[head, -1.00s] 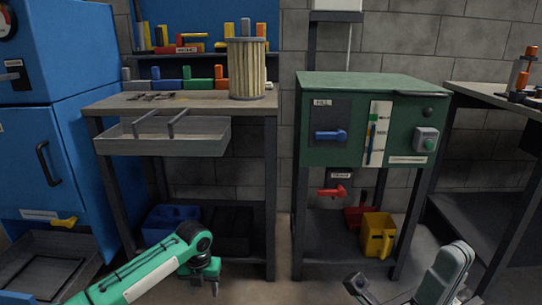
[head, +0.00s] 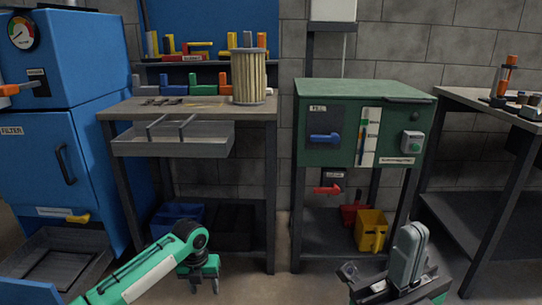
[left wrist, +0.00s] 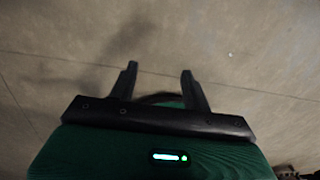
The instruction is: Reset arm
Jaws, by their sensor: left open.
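My left arm, green and white, comes in from the lower left of the head view. Its gripper (head: 204,284) hangs low in front of the workbench, over the floor. In the left wrist view my left gripper (left wrist: 159,84) has two dark fingers spread apart, with only bare floor between and beyond them. My right arm (head: 405,265), grey and green, is folded low at the bottom right of the head view. Its fingers cannot be made out clearly.
A blue machine (head: 30,150) stands left, a dark table (head: 480,106) right.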

